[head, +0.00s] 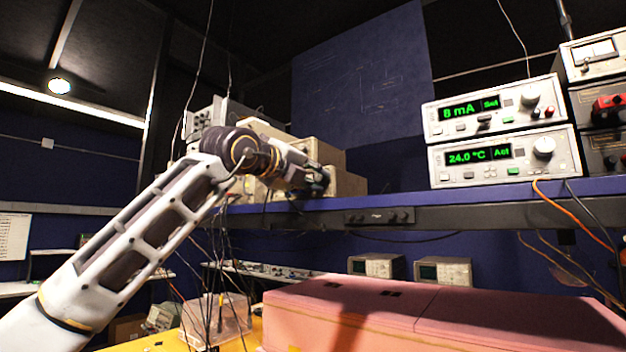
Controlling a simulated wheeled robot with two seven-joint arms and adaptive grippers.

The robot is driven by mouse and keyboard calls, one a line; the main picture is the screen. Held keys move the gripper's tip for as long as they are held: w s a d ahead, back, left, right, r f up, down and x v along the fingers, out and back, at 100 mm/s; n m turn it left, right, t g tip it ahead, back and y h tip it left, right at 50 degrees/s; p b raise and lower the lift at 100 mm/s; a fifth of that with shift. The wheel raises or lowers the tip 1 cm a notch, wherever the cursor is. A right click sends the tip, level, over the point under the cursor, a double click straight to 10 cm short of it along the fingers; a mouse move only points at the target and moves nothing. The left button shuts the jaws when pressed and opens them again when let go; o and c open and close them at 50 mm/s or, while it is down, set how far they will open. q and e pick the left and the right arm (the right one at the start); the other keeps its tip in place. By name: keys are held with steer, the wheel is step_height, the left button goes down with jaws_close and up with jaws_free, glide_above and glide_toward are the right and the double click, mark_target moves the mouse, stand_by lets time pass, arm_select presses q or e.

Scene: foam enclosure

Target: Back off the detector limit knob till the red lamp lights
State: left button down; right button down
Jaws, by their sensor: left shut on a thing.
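My left gripper (318,180) is at the front of the beige instruments (345,182) on the shelf, left of centre. It is shut on what I take to be the detector limit knob; the fingers and wrist hide the knob itself. I cannot read any label there. No lit red lamp shows on the parts of these instruments that I can see. My right gripper is not in view.
Two display units stand on the shelf at right: the upper (490,108) reads "8 mA Set", the lower (505,157) "24.0 °C Act". A pink foam enclosure (440,312) fills the lower right below the shelf edge (480,212). Loose cables hang near my forearm.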

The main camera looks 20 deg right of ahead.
arm_select(q)
steer(key=shift+a+r, duration=0.1)
steer(key=c, duration=1.5)
jaws_free()
steer(key=shift+c, duration=0.2)
steer(key=v, duration=1.2)
